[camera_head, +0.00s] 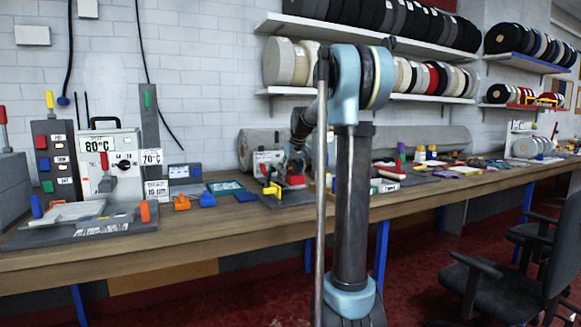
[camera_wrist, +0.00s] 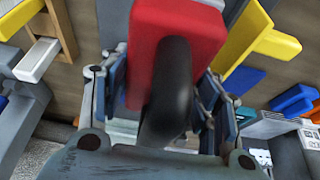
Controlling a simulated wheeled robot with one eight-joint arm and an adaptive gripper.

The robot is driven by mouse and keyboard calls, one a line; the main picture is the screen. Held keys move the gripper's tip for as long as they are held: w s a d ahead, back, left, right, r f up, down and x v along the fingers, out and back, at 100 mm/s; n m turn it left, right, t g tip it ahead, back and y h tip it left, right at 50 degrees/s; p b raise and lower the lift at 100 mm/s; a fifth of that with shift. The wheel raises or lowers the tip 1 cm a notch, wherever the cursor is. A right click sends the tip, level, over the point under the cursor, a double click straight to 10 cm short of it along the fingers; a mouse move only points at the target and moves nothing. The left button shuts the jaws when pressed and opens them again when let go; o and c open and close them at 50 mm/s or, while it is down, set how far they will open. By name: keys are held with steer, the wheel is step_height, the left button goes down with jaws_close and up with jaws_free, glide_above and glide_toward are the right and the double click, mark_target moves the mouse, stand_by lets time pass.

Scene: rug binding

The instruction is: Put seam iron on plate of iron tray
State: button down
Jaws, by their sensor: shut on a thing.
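The seam iron, a red body with a black handle, shows in the wrist view (camera_wrist: 180,45) between my gripper's fingers (camera_wrist: 163,105). My gripper is shut on it. In the head view, my gripper (camera_head: 292,170) is over the bench, and the red of the iron (camera_head: 295,180) shows just below it. A grey tray-like base with a yellow fitting (camera_head: 272,190) lies directly under or beside the iron. I cannot tell whether they touch. Whether this base is the iron tray, and where its plate is, is not clear.
On the left, a grey base (camera_head: 75,234) with blue and orange posts stands before an 80°C control box (camera_head: 110,150). Small orange and blue pieces (camera_head: 182,202) lie between. Tools crowd the bench (camera_head: 230,225) to the right; its front strip is clear. Office chairs (camera_head: 505,285) stand at right.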

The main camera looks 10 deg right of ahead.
mark_target(291, 186)
steer(key=shift+f, duration=2.8)
steer(key=c, duration=0.6)
jaws_free()
